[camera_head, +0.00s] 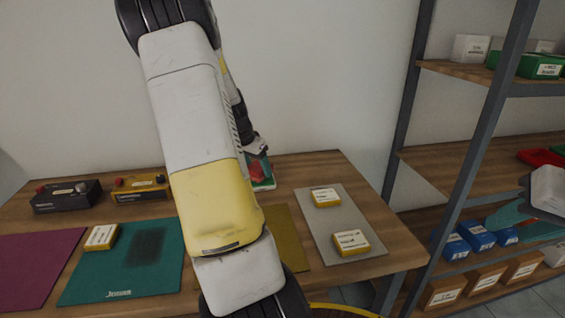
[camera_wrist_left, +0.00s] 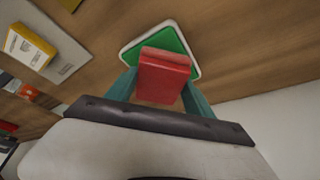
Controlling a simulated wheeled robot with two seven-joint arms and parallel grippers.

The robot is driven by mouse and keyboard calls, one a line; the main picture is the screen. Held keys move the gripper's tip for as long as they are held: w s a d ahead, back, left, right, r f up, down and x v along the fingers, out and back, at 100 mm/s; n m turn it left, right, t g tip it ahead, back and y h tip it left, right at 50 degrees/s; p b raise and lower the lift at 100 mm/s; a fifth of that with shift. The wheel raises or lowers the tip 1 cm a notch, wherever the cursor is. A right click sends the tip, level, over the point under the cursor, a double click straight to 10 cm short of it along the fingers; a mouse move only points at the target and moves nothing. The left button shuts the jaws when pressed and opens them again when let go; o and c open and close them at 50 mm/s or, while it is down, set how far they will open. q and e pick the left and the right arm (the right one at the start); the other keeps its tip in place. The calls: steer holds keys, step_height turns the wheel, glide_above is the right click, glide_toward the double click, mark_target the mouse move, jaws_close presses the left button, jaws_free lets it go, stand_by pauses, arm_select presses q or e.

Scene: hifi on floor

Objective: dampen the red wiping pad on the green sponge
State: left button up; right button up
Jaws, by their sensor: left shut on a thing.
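My left gripper (camera_head: 256,158) is shut on the red wiping pad (camera_wrist_left: 163,75), a red block between its two teal fingers in the left wrist view. The green sponge (camera_wrist_left: 172,37) lies in a white tray on the wooden table, directly behind the pad in that view. In the head view the sponge's tray (camera_head: 263,185) shows at the back of the table, just below the gripper, partly hidden by my left arm. The pad is at the sponge; I cannot tell whether they touch. My right gripper (camera_head: 522,222) is at the right edge, its teal fingers apart and empty.
The table (camera_head: 300,170) holds a teal mat (camera_head: 85,285) with a dark smudge, purple, yellow and grey mats, yellow-white boxes (camera_head: 351,242) and two dark-and-yellow devices at the back left. A metal shelf (camera_head: 480,150) with boxes stands at right, near my right gripper.

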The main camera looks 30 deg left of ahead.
mark_target(257, 167)
arm_select(q)
steer(key=shift+f, duration=0.5)
stand_by(1.1)
steer(key=shift+r, duration=3.55)
steer(key=shift+d, duration=0.1)
